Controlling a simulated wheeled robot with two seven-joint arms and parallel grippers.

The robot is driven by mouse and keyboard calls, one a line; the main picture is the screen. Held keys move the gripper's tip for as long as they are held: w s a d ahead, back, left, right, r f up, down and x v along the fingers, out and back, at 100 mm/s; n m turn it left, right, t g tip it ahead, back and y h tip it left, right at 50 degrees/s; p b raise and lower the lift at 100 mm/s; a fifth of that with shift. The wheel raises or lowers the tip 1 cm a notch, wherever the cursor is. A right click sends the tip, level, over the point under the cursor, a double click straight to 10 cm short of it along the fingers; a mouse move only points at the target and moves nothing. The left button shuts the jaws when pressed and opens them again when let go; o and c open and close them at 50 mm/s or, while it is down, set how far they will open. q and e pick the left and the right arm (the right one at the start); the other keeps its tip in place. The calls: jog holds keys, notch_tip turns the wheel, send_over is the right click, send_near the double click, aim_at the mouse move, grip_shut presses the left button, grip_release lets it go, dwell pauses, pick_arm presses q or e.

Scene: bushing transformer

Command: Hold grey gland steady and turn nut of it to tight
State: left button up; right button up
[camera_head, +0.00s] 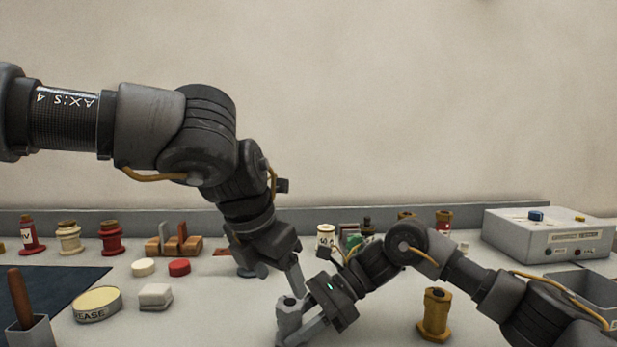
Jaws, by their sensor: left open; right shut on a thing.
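The grey gland (289,305) stands upright near the bottom middle of the head view. My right gripper (298,322) reaches in from the right, low down, and is shut on the gland's body. The gland's top, with a dark round opening, shows above the fingers. My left gripper (280,283) comes down from above and is open, with one finger just right of the gland's top. Its other finger is further left, behind the gland. I cannot tell whether the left fingers touch the nut, and the lower part of the gland is partly hidden by the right gripper.
A brass-coloured bushing (435,314) stands right of my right gripper, below that forearm. A grease tin (97,303) and a white block (155,296) lie to the left. Red and cream bushings (69,238) line the back. A grey control box (549,235) stands back right.

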pick_arm(q)
jog(key=v, duration=0.6)
jog(key=d+r+h, duration=0.8)
jog(key=d, duration=0.2)
jog(key=w+a+r+n+h, duration=0.2)
jog(key=r+h, duration=0.4)
jog(key=r, duration=0.7)
jog(key=shift+a+r+h, duration=0.3)
jog(key=shift+a+r, duration=0.05)
jog(key=shift+a, duration=0.3)
jog(key=shift+f, duration=0.15)
